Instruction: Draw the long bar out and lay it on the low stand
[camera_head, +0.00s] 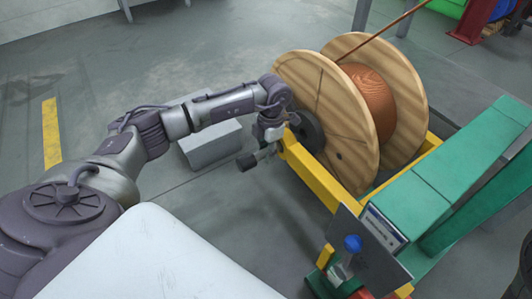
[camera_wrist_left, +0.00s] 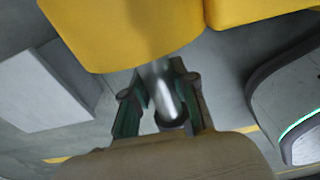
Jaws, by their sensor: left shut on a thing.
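The long bar (camera_head: 262,155) is a metal rod with a dark end (camera_head: 247,163), sticking out of the yellow frame beside the cable spool. In the left wrist view the bar (camera_wrist_left: 161,92) is a shiny grey cylinder between my fingers. My left gripper (camera_head: 270,138) is shut on it, close to the frame. The rest of the bar is hidden behind the wooden flange. The low stand (camera_head: 212,146) is a plain grey block on the floor, left of the gripper and partly behind my left arm; it also shows in the left wrist view (camera_wrist_left: 42,85). My right gripper is out of view.
The wooden spool (camera_head: 355,150) of copper wire stands in the yellow frame (camera_head: 318,180). A dark round disc (camera_head: 307,131) sits at its near flange. Green machine beams (camera_head: 425,200) and a panel with a blue knob (camera_head: 352,243) lie to the right. Floor between stand and frame is clear.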

